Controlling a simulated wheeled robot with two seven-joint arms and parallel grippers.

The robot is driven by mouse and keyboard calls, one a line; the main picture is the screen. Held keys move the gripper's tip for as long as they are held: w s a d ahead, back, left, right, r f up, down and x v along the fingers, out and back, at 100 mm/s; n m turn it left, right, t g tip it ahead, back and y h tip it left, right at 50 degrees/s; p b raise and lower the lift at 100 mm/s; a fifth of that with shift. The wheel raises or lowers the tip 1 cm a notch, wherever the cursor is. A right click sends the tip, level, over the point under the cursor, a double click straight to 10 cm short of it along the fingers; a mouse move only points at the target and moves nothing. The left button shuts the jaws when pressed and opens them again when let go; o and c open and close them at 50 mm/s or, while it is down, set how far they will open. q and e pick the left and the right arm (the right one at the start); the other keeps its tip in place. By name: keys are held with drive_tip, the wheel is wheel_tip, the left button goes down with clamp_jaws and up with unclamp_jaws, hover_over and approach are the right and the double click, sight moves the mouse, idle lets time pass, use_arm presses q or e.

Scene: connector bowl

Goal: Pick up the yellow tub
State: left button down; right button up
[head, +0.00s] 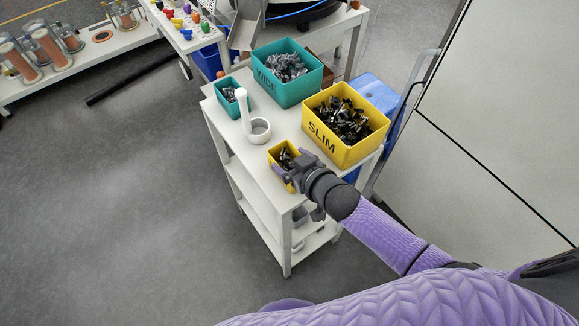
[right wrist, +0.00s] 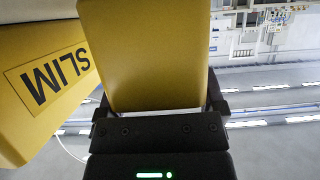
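The yellow tub (head: 278,153) is a small open box with dark parts in it, at the near corner of the white cart top. My right gripper (head: 291,164) is at the tub, its fingers on either side of it. In the right wrist view the tub's plain yellow wall (right wrist: 145,55) fills the space in front of the palm, between the right gripper's fingers (right wrist: 158,104). Any gap at the fingers is too small to judge. I cannot tell whether the tub's base touches the cart. My left gripper is not in view.
A large yellow SLIM bin (head: 322,142) stands right beside the tub; it also shows in the right wrist view (right wrist: 30,125). A teal WIDE bin (head: 283,92), a small teal tub (head: 240,108) and a white holder (head: 259,131) stand further back on the cart (head: 234,150).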

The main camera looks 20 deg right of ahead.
drive_tip(key=c, duration=0.6)
wheel_tip(320, 180, up, 10)
drive_tip(key=p, duration=0.4)
drive_tip(key=shift+p, duration=0.4)
